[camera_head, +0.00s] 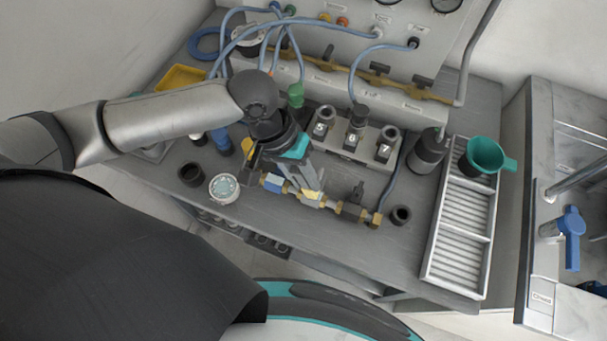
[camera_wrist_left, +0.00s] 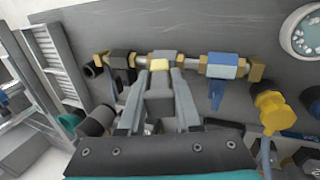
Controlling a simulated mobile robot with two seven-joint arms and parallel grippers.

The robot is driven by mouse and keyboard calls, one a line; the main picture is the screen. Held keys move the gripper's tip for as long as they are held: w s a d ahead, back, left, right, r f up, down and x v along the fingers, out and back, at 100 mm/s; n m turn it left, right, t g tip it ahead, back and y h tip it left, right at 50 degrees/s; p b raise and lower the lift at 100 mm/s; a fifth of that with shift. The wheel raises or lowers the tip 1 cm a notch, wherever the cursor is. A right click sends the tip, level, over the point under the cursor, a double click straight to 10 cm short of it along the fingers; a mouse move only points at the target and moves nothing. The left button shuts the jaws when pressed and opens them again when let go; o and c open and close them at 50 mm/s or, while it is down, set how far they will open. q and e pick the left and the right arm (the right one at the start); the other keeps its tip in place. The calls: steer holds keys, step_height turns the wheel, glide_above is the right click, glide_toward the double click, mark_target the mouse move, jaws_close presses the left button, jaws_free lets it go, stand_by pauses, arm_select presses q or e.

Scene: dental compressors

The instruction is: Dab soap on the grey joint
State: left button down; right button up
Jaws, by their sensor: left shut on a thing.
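My left gripper (camera_head: 300,182) is shut on a grey dabber with a pale yellow tip (camera_head: 313,195). In the left wrist view the dabber (camera_wrist_left: 159,98) sits between the two fingers. Its yellow tip (camera_wrist_left: 160,66) is at the near side of the grey joint (camera_wrist_left: 165,56), seeming to touch it; exact contact is hard to tell. The grey joint is mid-pipe, between a blue joint (camera_wrist_left: 222,65) and a dark joint (camera_wrist_left: 122,62). In the head view the gripper and tip partly cover it. A round dish (camera_head: 224,187) with pale teal contents, perhaps the soap, stands left. My right gripper is not in view.
A block with several grey fittings (camera_head: 352,137) stands behind the pipe. A black cup (camera_head: 191,174) and a small black ring (camera_head: 401,215) stand near it. A ribbed tray (camera_head: 460,235) and green funnel (camera_head: 486,155) are at right. Hoses hang from the panel behind.

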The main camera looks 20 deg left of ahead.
arm_select(q)
steer(key=shift+s+f+p, duration=0.1)
steer(key=shift+f+p, duration=0.05)
steer(key=shift+p, duration=0.3)
stand_by(1.7)
step_height(320, 180, up, 7)
steer(key=p, duration=0.9)
steer(key=shift+p, duration=0.4)
stand_by(0.4)
